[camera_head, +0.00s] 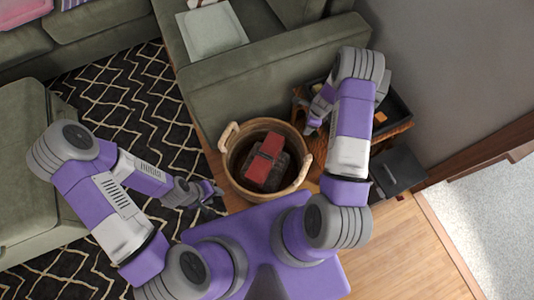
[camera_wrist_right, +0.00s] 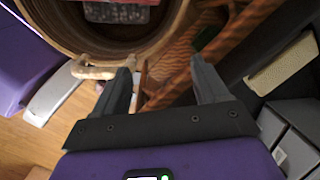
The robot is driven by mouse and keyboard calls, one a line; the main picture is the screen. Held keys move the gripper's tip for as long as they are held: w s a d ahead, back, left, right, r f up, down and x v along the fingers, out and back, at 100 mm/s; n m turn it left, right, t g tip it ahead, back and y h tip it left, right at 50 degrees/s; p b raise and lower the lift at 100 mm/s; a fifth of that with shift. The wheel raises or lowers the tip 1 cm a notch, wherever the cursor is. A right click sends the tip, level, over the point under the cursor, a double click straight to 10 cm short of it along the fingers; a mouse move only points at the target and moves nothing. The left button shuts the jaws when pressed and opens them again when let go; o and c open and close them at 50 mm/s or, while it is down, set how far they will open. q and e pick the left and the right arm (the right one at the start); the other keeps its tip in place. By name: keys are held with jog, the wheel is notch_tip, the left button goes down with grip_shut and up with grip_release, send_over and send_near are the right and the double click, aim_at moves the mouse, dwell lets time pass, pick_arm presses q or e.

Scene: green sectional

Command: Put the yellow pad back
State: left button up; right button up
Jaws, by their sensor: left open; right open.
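A yellow-tan pad (camera_wrist_right: 283,63) shows at the right of the right wrist view, with a textured face. My left gripper (camera_head: 212,191) is open and empty, just left of the basket. Both are apart from the pad.
A round wicker basket (camera_head: 228,160) with a red and dark object (camera_head: 264,160) stands between my arms. A dark tray (camera_head: 398,108) sits on a wooden stand (camera_head: 395,133). A black box (camera_head: 398,170) stands below it. Green sofas and a wall bound the space.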

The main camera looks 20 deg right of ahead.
jog(key=s+a+r+n+y, duration=0.1)
jog(key=s+a+n, duration=0.7)
jog(key=a+n, duration=0.3)
jog(key=s+a+r+n+g+y, duration=0.1)
jog(key=s+a+r+n+y, duration=0.1)
jog(key=s+a+n, duration=0.7)
jog(key=a+n, duration=0.1)
jog(key=a, duration=0.4)
jog(key=shift+r+n, duration=0.3)
jog(key=shift+n, duration=0.1)
notch_tip(320, 180, up, 5)
jog(key=p, duration=0.5)
